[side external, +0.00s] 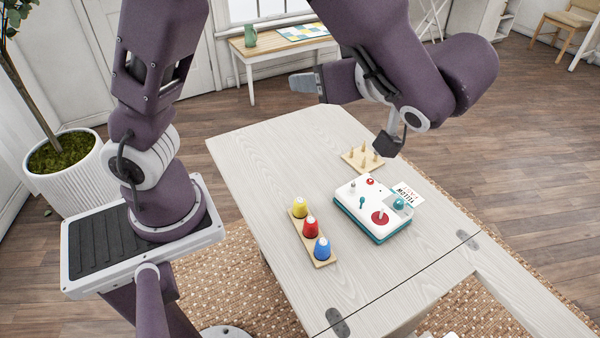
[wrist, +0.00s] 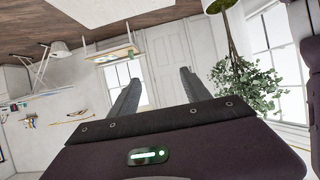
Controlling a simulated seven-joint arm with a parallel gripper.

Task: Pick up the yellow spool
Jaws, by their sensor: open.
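The yellow spool (side external: 299,208) stands upright at the far end of a wooden strip (side external: 322,261), in the side external view. A red spool (side external: 310,227) and a blue spool (side external: 322,249) stand beside it on the same strip. My gripper (side external: 303,82) is raised beyond the far end of the table, well away from the yellow spool, pointing left. In the wrist view its two grey fingers (wrist: 160,78) are apart with nothing between them. The wrist view faces the room, and no spool shows there.
A white and teal device (side external: 362,213) with knobs sits right of the spools, with a printed card (side external: 405,196) beside it. A wooden peg board (side external: 362,159) stands behind it. The pale table (side external: 265,165) is clear at its left and far end.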

